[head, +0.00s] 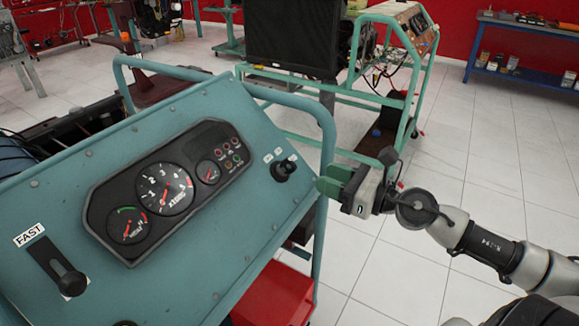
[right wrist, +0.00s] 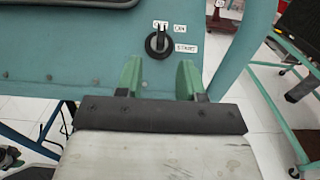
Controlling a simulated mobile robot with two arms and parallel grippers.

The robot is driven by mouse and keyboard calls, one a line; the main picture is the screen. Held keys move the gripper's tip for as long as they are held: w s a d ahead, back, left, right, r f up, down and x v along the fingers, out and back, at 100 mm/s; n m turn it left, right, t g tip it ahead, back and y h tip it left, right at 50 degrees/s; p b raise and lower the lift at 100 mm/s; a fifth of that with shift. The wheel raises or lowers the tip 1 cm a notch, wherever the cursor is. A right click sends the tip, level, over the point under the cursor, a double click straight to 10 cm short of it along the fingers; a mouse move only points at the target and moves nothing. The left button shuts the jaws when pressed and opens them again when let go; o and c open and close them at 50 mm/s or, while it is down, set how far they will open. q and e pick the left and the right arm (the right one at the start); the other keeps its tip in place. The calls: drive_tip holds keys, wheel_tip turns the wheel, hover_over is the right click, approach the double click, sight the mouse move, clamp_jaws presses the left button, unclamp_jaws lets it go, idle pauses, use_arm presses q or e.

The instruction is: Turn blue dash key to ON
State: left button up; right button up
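The dash key (head: 284,168) is a black knob on a round black base at the right side of the blue dash panel (head: 215,250). In the right wrist view the key (right wrist: 157,43) stands upright, toward the OFF label, with ON and START labels to its right. My right gripper (head: 328,181) is just right of the panel's edge, apart from the key. In the right wrist view its two green fingers (right wrist: 159,78) are spread with nothing between them, and the key lies beyond their tips, roughly centred. My left gripper is not in view.
A blue tube rail (head: 322,125) curves around the panel's upper right, close to my right gripper. A FAST lever (head: 68,277) and gauge cluster (head: 163,188) are on the panel. A red box (head: 275,295) is below. Another green-framed trainer (head: 425,85) stands behind.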

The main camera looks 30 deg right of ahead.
sight(293, 163)
drive_tip(key=p+x, duration=0.1)
drive_tip(key=x, duration=0.1)
drive_tip(key=p+x, duration=0.1)
drive_tip(key=x, duration=0.1)
drive_tip(key=shift+w+a+r+p, duration=0.1)
drive_tip(key=shift+w+r+p, duration=0.1)
drive_tip(key=shift+w+p, duration=0.2)
drive_tip(key=p+x, duration=0.2)
drive_tip(key=x, duration=0.2)
use_arm(q)
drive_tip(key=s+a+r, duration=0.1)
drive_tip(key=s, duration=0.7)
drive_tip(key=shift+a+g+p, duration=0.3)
drive_tip(key=shift+p, duration=0.05)
use_arm(e)
drive_tip(key=shift+w+a+f, duration=0.2)
drive_tip(key=shift+w+a, duration=0.15)
drive_tip(key=shift+w, duration=0.15)
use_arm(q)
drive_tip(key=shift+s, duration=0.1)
use_arm(e)
drive_tip(key=shift+c, duration=0.4)
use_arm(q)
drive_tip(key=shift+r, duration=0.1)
use_arm(e)
clamp_jaws()
